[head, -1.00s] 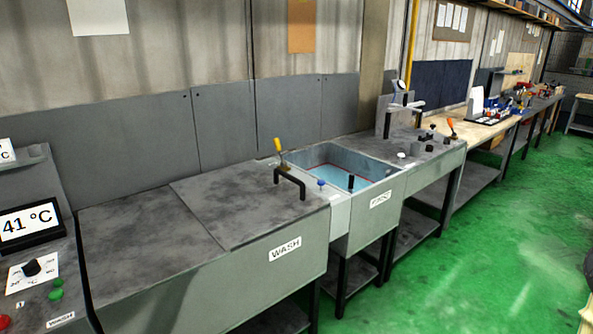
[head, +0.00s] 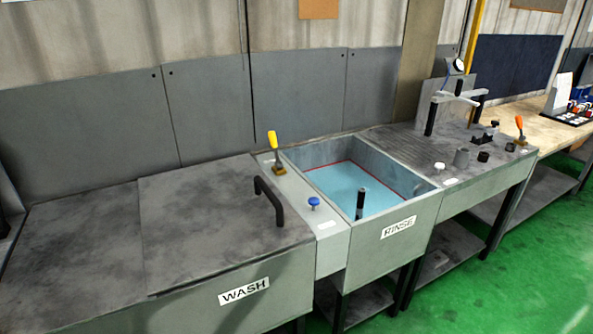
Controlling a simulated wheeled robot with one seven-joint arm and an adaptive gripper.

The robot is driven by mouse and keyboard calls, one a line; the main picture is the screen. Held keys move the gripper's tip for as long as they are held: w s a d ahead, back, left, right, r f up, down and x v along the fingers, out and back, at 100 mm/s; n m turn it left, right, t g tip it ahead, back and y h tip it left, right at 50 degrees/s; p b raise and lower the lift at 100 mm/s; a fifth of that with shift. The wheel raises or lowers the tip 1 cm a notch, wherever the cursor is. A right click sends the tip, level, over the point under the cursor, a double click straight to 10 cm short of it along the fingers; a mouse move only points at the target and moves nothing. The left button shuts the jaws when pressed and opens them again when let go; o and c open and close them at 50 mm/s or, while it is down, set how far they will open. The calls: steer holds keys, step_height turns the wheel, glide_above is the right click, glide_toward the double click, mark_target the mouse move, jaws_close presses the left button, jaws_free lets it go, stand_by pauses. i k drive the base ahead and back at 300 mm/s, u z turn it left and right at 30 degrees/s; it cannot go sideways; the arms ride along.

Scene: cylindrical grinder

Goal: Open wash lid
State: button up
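The wash lid (head: 205,222) is a flat dark grey mottled plate lying shut on top of the wash station, with no gap seen along its edges. Its black bar handle (head: 268,200) stands up near the lid's right edge. The wash station's front wall (head: 285,285) carries a white WASH label (head: 244,291). The inside of the wash tank is hidden under the lid. My gripper is not in view.
An open rinse basin (head: 330,168) with blue liquid stands right of the lid. Between them are a yellow-handled lever (head: 273,140) and a blue knob (head: 314,202). A fixture bench (head: 400,147) stands farther right. Green floor (head: 540,260) is clear at the lower right.

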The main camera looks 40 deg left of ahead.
mark_target(198, 221)
steer(key=i, duration=0.55)
steer(key=u, duration=2.1)
